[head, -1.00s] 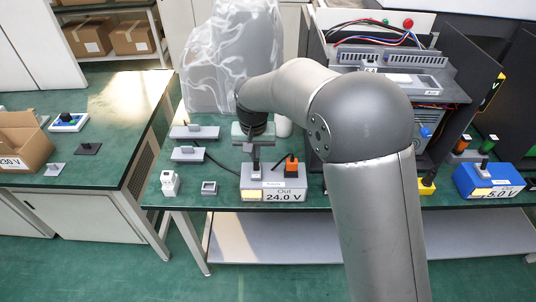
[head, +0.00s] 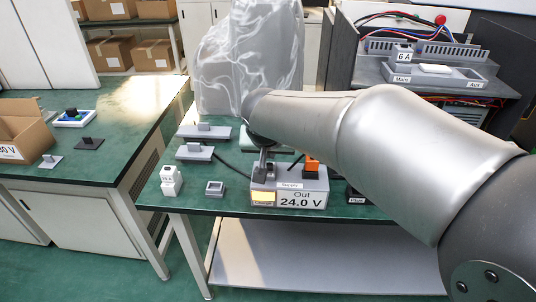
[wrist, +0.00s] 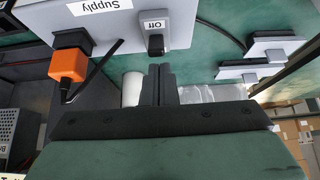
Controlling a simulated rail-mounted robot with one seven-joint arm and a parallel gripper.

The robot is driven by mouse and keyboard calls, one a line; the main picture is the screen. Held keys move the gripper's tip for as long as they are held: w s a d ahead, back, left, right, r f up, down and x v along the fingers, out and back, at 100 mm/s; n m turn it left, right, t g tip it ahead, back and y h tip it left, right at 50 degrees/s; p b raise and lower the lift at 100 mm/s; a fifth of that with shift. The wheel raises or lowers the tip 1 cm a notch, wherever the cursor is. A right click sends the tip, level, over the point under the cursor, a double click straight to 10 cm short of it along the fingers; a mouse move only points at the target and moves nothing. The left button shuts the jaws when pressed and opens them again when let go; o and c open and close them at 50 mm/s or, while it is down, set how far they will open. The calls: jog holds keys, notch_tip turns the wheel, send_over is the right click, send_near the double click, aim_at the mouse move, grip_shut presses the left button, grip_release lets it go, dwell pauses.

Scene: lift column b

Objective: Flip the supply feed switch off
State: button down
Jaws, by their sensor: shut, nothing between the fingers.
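The supply box (head: 290,200) is a grey unit on the green bench, with a "Supply" label and "Out 24.0 V" on its front. In the wrist view the supply box (wrist: 200,18) shows at the top, its label upside down. Its switch (wrist: 156,45) is a small dark lever beside an "Off" marking. My gripper (wrist: 160,70) is shut and empty. Its fingertips are just below the switch in the wrist view; I cannot tell whether they touch it. In the head view my gripper (head: 262,168) is over the box's left part, and the switch is hard to make out.
An orange plug (head: 311,166) with a black cable sits on the box, right of my gripper. Small grey blocks (head: 204,132) and a white device (head: 171,181) stand to the left. A plastic-covered object (head: 245,65) is behind. My arm covers the bench's right side.

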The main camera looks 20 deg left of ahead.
jog(key=shift+r, duration=0.6)
jog(key=shift+p, duration=0.3)
jog(key=w+a+r+p, duration=0.1)
jog(key=w+r+p, duration=0.1)
jog(key=w+p, duration=0.15)
jog(key=s+f+b+v, duration=0.1)
jog(key=v, duration=0.8)
jog(key=shift+s+d, duration=0.3)
jog(key=shift+s, duration=0.2)
jog(key=shift+r, duration=0.1)
